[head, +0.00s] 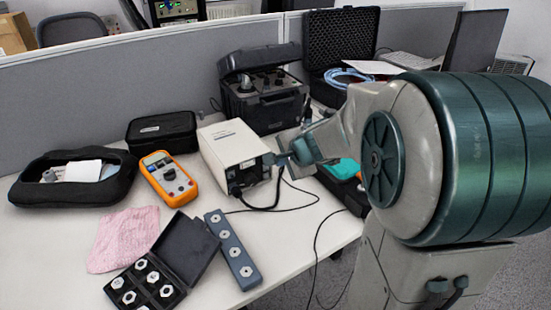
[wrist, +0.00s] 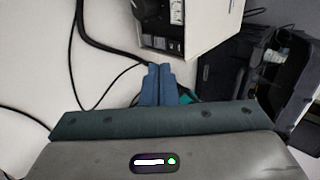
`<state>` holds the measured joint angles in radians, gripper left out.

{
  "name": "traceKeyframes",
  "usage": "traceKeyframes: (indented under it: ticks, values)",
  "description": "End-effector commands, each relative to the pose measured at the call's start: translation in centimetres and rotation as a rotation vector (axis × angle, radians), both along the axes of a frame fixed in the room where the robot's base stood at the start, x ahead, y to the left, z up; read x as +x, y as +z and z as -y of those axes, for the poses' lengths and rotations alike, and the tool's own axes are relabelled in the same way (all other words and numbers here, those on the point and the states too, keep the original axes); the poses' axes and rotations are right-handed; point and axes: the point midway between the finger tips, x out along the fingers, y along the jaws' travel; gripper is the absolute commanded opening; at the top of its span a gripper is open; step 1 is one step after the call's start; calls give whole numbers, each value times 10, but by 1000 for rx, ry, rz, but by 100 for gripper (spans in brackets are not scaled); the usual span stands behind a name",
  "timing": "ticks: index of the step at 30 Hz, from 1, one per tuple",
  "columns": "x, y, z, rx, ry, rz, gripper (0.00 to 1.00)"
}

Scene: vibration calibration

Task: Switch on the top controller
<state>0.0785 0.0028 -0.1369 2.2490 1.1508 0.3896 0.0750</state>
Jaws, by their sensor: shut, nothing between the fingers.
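A white box-shaped controller (head: 230,140) stands on the desk, with a dark panel and cables on its front side. The same white box is at the top of the wrist view (wrist: 205,30), with its dark panel and sockets facing my gripper. In the wrist view the blue fingers of my gripper (wrist: 159,68) are together and empty, just below the box's lower edge. I cannot tell whether they touch it. The switch's state is too small to read.
Behind the box stands a black case unit with knobs (head: 262,100). An orange multimeter (head: 169,180), a black pouch (head: 162,131), a pink cloth (head: 123,238) and a dark case of nuts (head: 192,243) lie left and front. Cables (head: 290,208) run over the desk below my gripper.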

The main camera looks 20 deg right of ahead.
Motion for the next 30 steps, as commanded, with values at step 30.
traceKeyframes:
  ticks: [30]
  values:
    - [-47, 50, 4, -1, 21, -4, 0]
